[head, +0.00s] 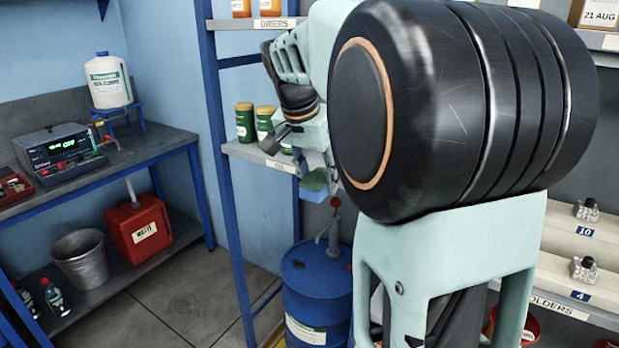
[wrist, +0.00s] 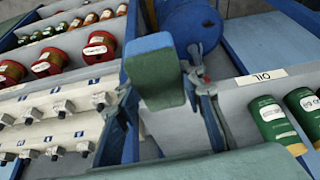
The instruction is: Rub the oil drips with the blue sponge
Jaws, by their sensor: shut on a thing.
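A blue sponge with a green face (head: 315,186) is held in my gripper (head: 322,172), beside the shelf with the OIL label. The sponge also shows in the wrist view (wrist: 155,72), between the two fingers of my gripper (wrist: 167,85). My gripper is shut on it. The oil shelf (head: 245,152) carries several green cans (head: 245,122); in the wrist view the cans (wrist: 270,118) stand to the right of the sponge. I cannot make out any oil drips in either view; my arm and the sponge hide part of the shelf.
A blue drum (head: 318,300) with a pump stands on the floor below the sponge. A blue rack post (head: 222,180) rises at the shelf's left. Holder shelves (head: 575,245) lie at right. A bench (head: 125,155) with an instrument (head: 60,148) is at left; the floor between is clear.

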